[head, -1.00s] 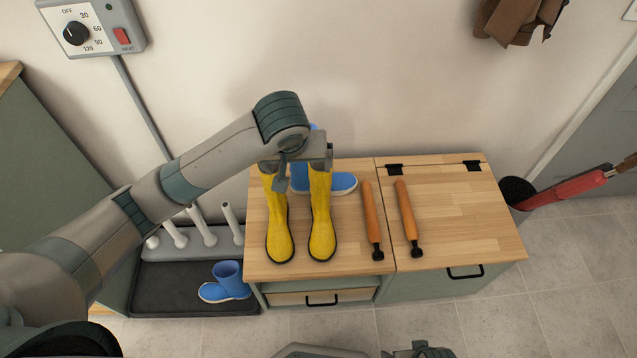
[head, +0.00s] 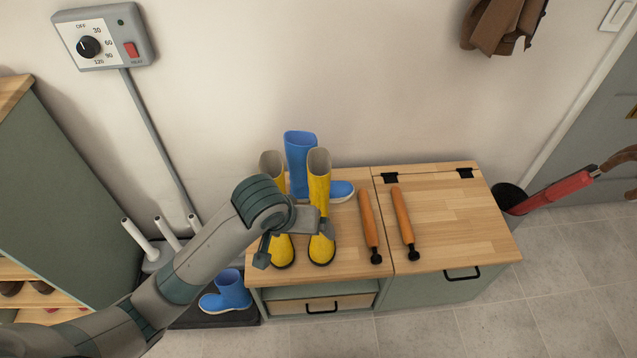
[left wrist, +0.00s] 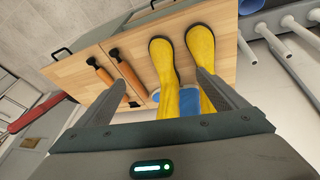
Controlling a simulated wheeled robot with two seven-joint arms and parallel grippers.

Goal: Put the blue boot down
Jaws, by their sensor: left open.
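A blue boot (head: 300,158) with a white sole stands upright on the wooden bench top, behind a pair of yellow boots. Its lower part is partly hidden by the yellow boots (head: 319,178). In the left wrist view, part of the blue boot (left wrist: 186,101) shows behind the yellow boots (left wrist: 199,50). A second blue boot (head: 231,291) stands on the dark tray at the lower left. My left gripper (head: 293,243) is open and empty, in front of the yellow boots in the head view; the blue boot is apart from it. My right gripper is out of view.
Two orange-handled tools (head: 369,222) lie right of the boots on the bench top (head: 445,215). White boot pegs (head: 142,240) rise at the left, below a wall timer box (head: 105,38). The bench's right half is mostly clear.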

